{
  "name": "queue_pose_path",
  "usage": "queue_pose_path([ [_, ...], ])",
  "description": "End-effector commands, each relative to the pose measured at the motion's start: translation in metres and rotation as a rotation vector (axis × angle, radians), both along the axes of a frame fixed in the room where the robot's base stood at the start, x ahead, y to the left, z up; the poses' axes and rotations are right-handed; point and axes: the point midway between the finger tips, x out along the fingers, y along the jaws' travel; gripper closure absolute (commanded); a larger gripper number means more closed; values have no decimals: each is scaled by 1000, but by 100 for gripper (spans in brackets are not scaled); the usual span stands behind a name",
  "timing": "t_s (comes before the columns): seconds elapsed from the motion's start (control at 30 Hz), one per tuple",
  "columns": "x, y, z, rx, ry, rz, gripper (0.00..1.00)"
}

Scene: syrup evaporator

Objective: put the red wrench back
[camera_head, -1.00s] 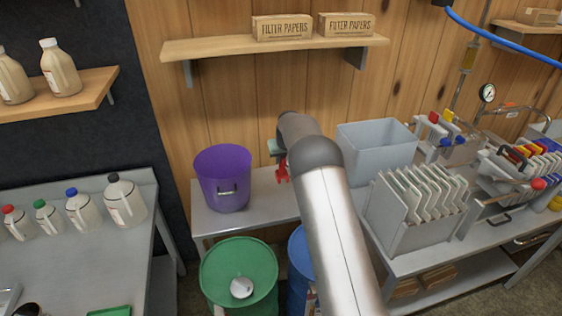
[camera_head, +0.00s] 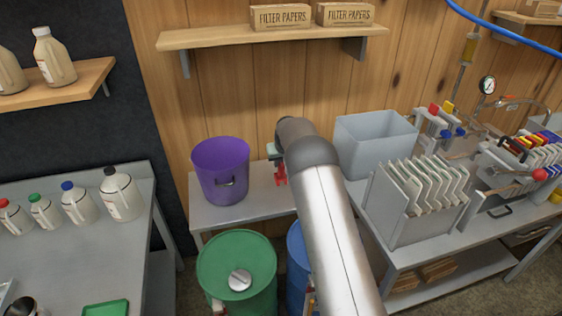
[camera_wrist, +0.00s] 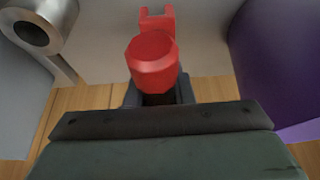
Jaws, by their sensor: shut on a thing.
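The red wrench (camera_head: 281,174) hangs from my gripper (camera_head: 275,151) above the grey back table, between the purple bucket (camera_head: 221,172) and the grey bin. In the wrist view, the wrench (camera_wrist: 152,62) shows as a red rounded end with a forked tip beyond it. My gripper (camera_wrist: 157,94) is shut on it. My arm hides part of the table behind, and the wrench's full length does not show.
The purple bucket stands close to the left of the wrench, and the grey bin (camera_head: 374,146) stands to the right. Green (camera_head: 237,262) and blue (camera_head: 296,265) drums stand in front. A shelf (camera_head: 270,36) with filter-paper boxes is above. A filter-plate rack (camera_head: 400,212) stands at right.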

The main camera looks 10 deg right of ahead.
Motion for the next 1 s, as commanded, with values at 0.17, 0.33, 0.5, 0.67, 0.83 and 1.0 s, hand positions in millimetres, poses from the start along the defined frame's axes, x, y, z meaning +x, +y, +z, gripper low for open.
queue_pose_path([
  [0.17, -1, 0, -18, 0, 0, -1, 100],
  [0.33, 0, 0, -17, 0, -1, 0, 100],
  [0.5, 0, 0, -17, 0, -1, 0, 100],
  [0.67, 0, 0, -25, 0, -1, -1, 100],
  [0.83, 0, 0, -30, 0, -1, -1, 100],
  [1.0, 0, 0, -29, 0, -1, -1, 100],
])
